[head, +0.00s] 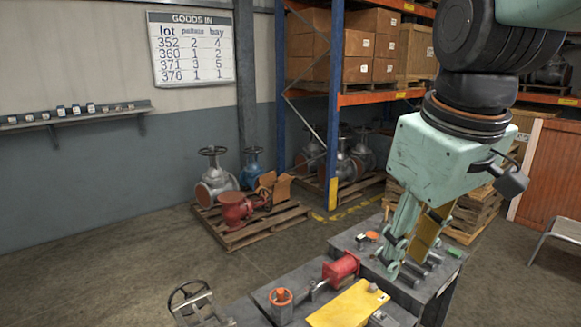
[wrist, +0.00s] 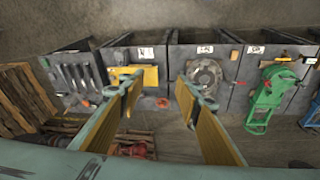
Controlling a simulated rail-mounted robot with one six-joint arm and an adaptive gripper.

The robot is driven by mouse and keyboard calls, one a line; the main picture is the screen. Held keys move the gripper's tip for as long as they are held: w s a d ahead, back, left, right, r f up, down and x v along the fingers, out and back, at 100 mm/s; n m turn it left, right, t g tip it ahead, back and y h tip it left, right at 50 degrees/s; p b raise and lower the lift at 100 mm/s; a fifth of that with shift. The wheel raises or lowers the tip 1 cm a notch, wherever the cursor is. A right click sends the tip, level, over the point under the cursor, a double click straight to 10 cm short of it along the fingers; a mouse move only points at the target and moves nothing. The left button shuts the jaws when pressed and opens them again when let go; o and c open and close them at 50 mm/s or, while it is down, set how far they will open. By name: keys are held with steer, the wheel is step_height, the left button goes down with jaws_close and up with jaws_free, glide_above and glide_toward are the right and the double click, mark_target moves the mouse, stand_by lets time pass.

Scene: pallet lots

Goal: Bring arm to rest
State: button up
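My gripper (head: 408,258) hangs from my pale green arm at the right of the head view, above the far end of the grey bench. It points downward. In the wrist view, my gripper (wrist: 158,88) shows two fingers with yellow inner pads standing wide apart. Nothing is between the pads. Whether the fingertips touch the bench top cannot be told from the head view.
The grey bench (head: 245,312) carries a red cylindrical part (head: 341,268) and a yellow plate (head: 348,305). A pallet (head: 250,232) with several valves stands on the floor. Orange-beamed racking (head: 333,110) holds cartons behind. A "GOODS IN" board (head: 192,48) hangs on the wall. Floor left is clear.

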steer(key=s+d+f+m, duration=0.1)
steer(key=s+m, duration=0.1)
steer(key=s, duration=0.5)
steer(key=s+d+f+m+t, duration=0.1)
steer(key=s+m, duration=0.2)
steer(key=s, duration=0.5)
steer(key=shift+s+d, duration=0.2)
steer(key=shift+d, duration=0.05)
steer(key=shift+o, duration=0.7)
stand_by(0.9)
steer(key=shift+w, duration=0.1)
